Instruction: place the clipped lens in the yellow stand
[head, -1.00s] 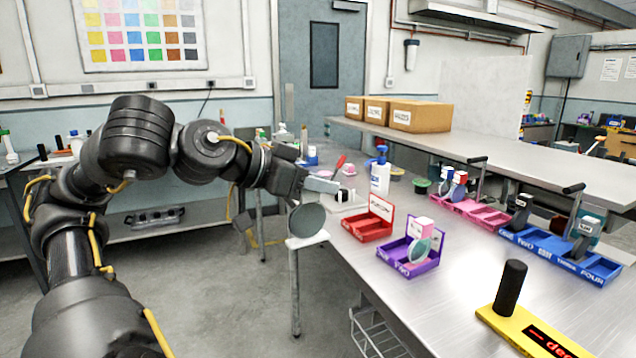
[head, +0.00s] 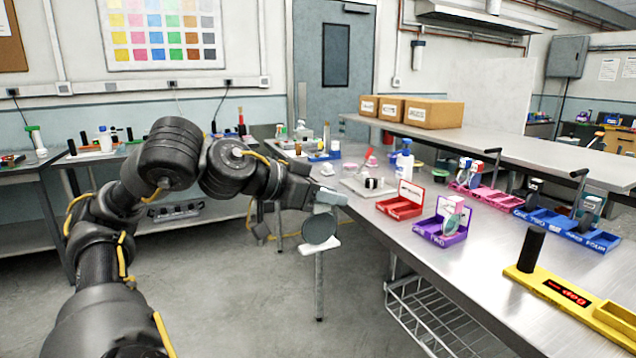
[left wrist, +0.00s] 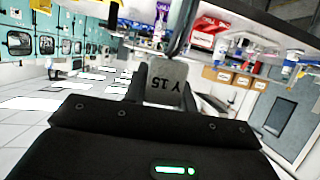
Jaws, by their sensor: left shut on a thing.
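My left gripper (head: 318,196) is shut on the clipped lens, out over the floor left of the metal bench. The dark round lens (head: 321,229) hangs just below the jaws in the head view. In the left wrist view its grey clip (left wrist: 167,84) sits between the fingers, with "Y 15" printed upside down, and part of the lens rim shows above it. The yellow stand (head: 528,281) lies on the bench at the right, well away from the gripper. It has a black upright post and a black label with red letters; its right end is cut off. My right gripper is not in view.
On the bench stand a red tray (head: 399,208), a purple tray (head: 437,237) holding a lens, a pink rack (head: 478,196) and a blue rack (head: 549,221) with upright pieces. A white bottle (head: 404,167) stands behind. The bench front is clear.

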